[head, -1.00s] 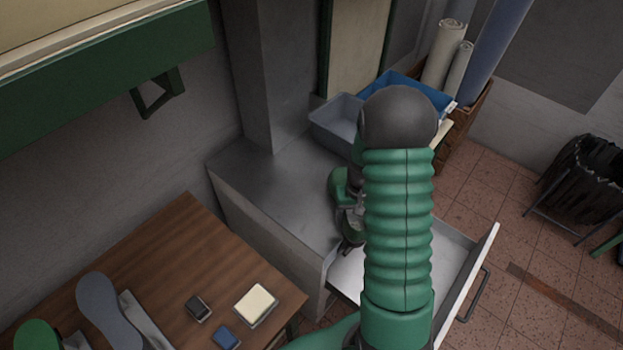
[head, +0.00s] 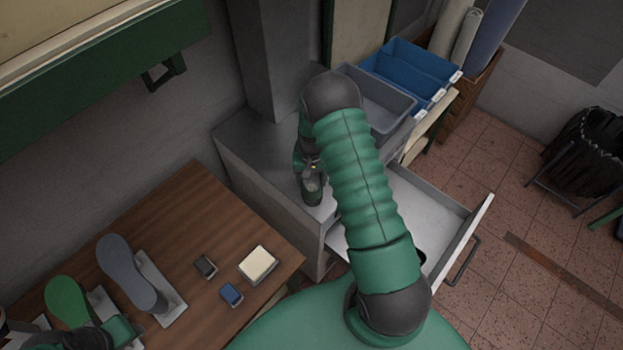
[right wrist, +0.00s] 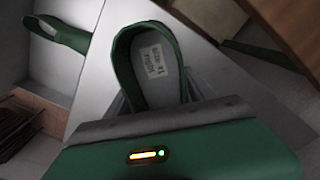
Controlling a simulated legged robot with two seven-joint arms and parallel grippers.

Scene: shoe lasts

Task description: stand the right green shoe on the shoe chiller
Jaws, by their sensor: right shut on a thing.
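My right gripper (head: 311,168) is shut on a green shoe (head: 312,190), over the top of the grey metal cabinet (head: 250,152), which appears to be the shoe chiller. In the right wrist view the held shoe (right wrist: 150,65) shows its opening and grey insole, with a white size label. The jaws at its near end are hidden there. I cannot tell whether its sole touches the top. A second green shoe (right wrist: 58,35) lies at the upper left of the right wrist view. Part of my left arm shows at the bottom left of the head view; its jaws cannot be made out.
An open white drawer (head: 420,210) juts from the cabinet. A grey bin (head: 378,100) and blue bins (head: 415,65) stand behind. The wooden table (head: 190,210) holds a grey last (head: 128,268), a green last (head: 68,298) and small blocks. The cabinet's left top is clear.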

